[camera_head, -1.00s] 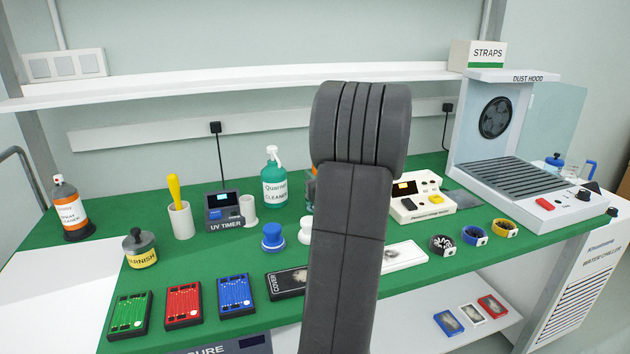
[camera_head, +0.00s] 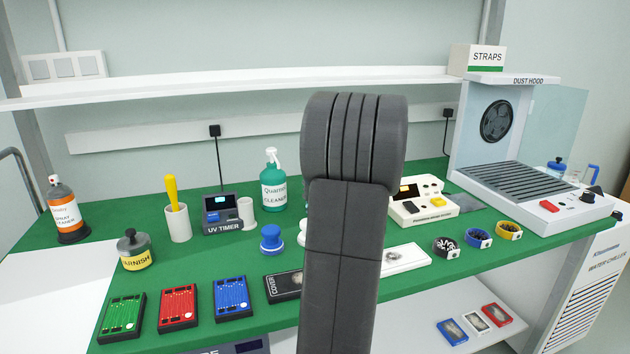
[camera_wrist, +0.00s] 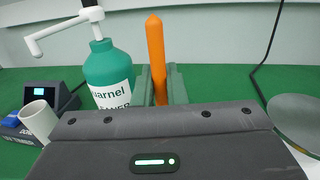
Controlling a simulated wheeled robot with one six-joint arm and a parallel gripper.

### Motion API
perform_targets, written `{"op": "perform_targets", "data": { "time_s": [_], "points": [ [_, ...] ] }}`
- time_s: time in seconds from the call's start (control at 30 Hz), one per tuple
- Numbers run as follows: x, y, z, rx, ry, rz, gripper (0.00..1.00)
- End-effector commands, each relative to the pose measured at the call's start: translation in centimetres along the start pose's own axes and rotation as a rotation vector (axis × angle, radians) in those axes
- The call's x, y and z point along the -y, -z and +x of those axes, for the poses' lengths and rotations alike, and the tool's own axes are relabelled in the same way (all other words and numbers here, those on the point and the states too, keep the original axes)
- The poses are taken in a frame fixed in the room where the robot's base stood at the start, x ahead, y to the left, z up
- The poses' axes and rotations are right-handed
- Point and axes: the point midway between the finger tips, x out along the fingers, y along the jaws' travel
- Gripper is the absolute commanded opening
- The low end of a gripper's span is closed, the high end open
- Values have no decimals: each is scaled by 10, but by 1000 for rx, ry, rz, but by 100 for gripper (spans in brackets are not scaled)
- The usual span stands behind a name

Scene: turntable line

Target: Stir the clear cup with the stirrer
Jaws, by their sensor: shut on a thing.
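The upright orange stick (camera_wrist: 155,58), which I take to be the stirrer, stands beside the cleaner bottle in the wrist view. In the head view my arm hides the gripper and the stick. I cannot pick out the clear cup for sure; a clear vessel with a blue handle (camera_head: 588,174) stands at the far right.
A teal cleaner bottle (camera_head: 273,183), UV timer (camera_head: 222,214) and white cup with a yellow handle (camera_head: 178,224) stand left of my arm. Coloured trays (camera_head: 178,308) line the front edge. A dust hood (camera_head: 530,190) stands right. A shelf (camera_head: 200,90) runs above.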

Motion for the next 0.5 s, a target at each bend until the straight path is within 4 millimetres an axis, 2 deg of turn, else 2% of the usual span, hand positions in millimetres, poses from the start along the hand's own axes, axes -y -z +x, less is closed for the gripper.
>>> {"op": "perform_targets", "data": {
  "time_s": [0.13,0.5],
  "points": [
    [9,-1,0,0,2,1,0],
    [10,-1,0,0,1,0,0]
  ]
}}
